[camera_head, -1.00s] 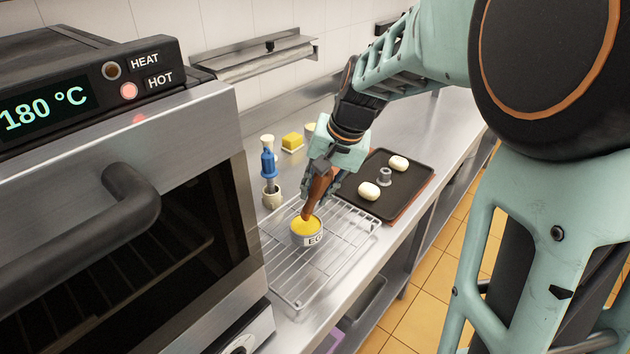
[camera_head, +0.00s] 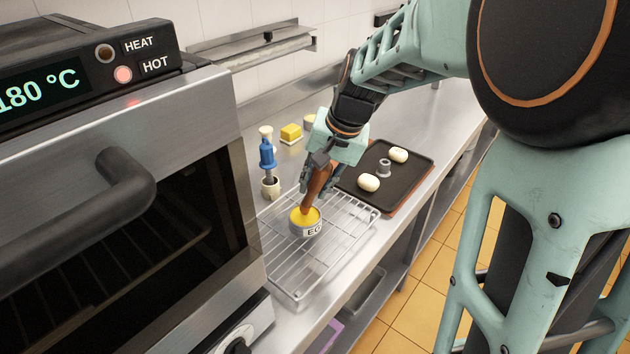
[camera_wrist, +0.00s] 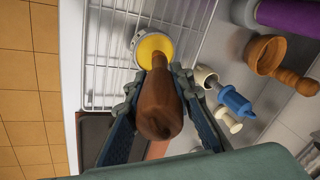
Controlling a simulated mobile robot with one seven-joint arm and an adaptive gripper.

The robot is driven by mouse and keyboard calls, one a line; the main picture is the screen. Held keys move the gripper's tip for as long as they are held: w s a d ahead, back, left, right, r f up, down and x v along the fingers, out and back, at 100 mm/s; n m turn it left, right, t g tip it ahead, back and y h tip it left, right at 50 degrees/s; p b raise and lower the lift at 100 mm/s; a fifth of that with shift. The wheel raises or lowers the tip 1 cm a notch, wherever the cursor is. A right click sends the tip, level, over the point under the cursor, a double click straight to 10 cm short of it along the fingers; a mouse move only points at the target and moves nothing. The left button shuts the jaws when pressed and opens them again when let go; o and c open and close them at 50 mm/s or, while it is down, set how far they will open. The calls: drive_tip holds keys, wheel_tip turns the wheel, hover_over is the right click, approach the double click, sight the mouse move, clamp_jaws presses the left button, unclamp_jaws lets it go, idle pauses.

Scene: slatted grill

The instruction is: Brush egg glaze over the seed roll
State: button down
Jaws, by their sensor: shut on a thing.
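My gripper (camera_head: 319,183) is shut on the brown wooden handle of the brush (camera_head: 318,190), which also fills the middle of the wrist view (camera_wrist: 158,105). The handle slants down and its lower end is at the yellow egg glaze (camera_head: 300,216) in a small grey cup (camera_head: 306,231) lettered "EG". The bristles are hidden. The cup stands on the wire rack (camera_head: 292,277). Two pale rolls, one nearer (camera_head: 368,182) and one farther (camera_head: 398,155), lie on the dark tray (camera_head: 409,184). I cannot make out seeds on either.
The oven (camera_head: 120,200) borders the left. The rack's front part is clear.

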drive_tip(key=shift+f+b, duration=0.4)
drive_tip(key=shift+f, duration=0.1)
idle(1.2)
drive_tip(key=shift+r+p, duration=2.65)
drive_tip(key=shift+r, duration=0.95)
drive_tip(key=shift+s+f, duration=0.1)
